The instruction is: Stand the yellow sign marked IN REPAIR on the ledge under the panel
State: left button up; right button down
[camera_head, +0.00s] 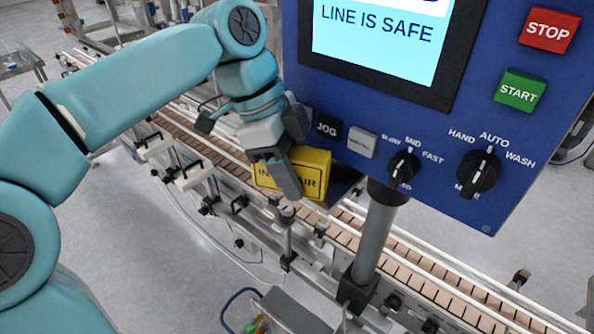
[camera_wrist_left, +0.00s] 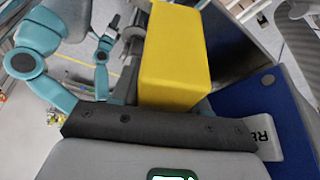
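The yellow sign (camera_head: 315,165) is under the left part of the blue panel, its lettered front partly covered by my left gripper's finger. Only the ends of its black text show. My left gripper (camera_head: 287,172) is shut on the sign, one finger lying across its front; the other finger is hidden. In the left wrist view the sign (camera_wrist_left: 175,60) is a plain yellow block just beyond the dark gripper edge. The dark ledge (camera_head: 345,184) shows just right of the sign, under the panel. Whether the sign's bottom touches it is hidden. My right gripper is not in view.
The blue panel (camera_head: 455,125) carries a screen, buttons and two knobs close beside my gripper. A grey post (camera_head: 374,240) stands under it. A conveyor (camera_head: 430,285) with guide rails runs diagonally below. Open floor lies at lower left.

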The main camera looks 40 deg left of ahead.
pick_arm(q)
jog(key=o, duration=0.3)
jog(key=shift+s, duration=0.1)
jog(key=shift+d, duration=0.4)
jog(key=shift+w+a+r, duration=0.2)
jog(key=shift+a+r, duration=0.05)
jog(key=shift+a, duration=0.05)
jog(key=p+v, duration=0.2)
jog(key=v, duration=0.9)
jog(key=shift+s+r, duration=0.1)
jog(key=shift+s+r+p, duration=0.1)
jog(key=shift+r+p, duration=0.2)
jog(key=shift+d, duration=0.1)
jog(key=shift+f, duration=0.1)
